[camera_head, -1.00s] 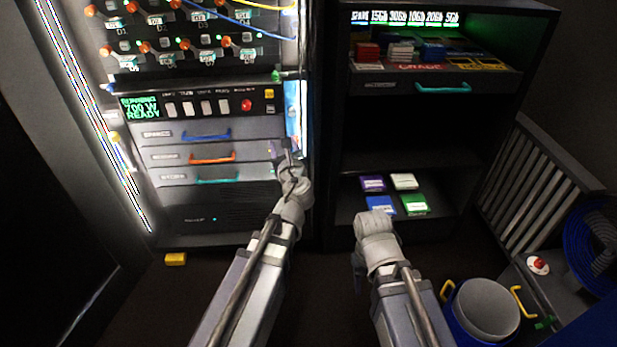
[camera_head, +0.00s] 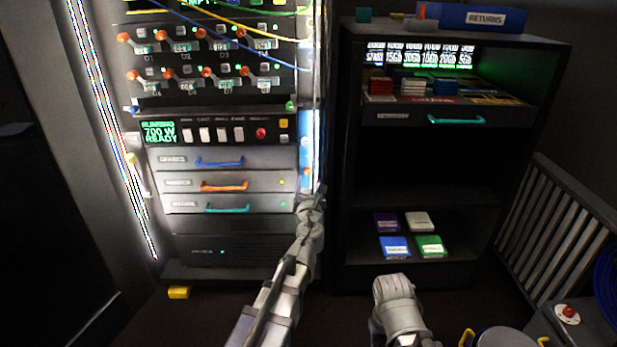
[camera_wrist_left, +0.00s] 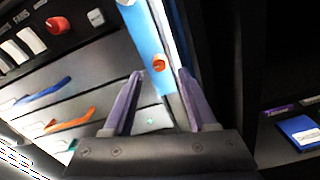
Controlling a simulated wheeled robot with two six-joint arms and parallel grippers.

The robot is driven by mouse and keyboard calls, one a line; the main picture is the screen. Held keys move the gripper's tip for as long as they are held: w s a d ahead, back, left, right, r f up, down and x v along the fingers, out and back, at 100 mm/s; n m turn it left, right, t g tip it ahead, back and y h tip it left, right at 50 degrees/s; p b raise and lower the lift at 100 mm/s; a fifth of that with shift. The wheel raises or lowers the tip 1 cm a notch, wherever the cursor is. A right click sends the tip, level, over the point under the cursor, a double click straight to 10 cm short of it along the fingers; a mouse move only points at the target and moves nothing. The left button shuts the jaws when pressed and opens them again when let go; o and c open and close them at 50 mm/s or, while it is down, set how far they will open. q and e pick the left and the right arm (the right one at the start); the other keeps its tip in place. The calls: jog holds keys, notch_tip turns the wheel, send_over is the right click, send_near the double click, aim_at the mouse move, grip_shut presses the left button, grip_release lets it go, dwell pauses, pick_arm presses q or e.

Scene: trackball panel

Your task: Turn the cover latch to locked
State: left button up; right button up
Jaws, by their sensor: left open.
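A tall blue strip (camera_wrist_left: 146,38) runs along the right edge of the rack in the left wrist view and shows narrowly in the head view (camera_head: 306,160). A small orange-red piece (camera_wrist_left: 159,64) sits on it; it may be the cover latch, but its setting cannot be read. My left gripper (camera_wrist_left: 160,76) is open, its two purple-grey fingers spread either side of the strip's lower part, with the orange piece between and just beyond the tips. In the head view the left gripper (camera_head: 314,194) is at the rack's right edge. My right gripper (camera_head: 391,286) is low before the shelf, its fingers hidden.
The rack's drawers have blue (camera_head: 220,162), orange (camera_head: 224,186) and teal (camera_head: 227,208) handles. A red knob (camera_head: 261,133) is above them. A dark shelf unit (camera_head: 351,130) stands right, holding coloured boxes. A yellow block (camera_head: 178,292) lies on the floor.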

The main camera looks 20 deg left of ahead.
aim_at(308, 173)
pick_arm(q)
jog(key=x, duration=0.4)
jog(key=shift+w+a, duration=0.1)
jog(key=shift+w, duration=0.15)
jog(key=shift+c, duration=0.2)
grip_shut()
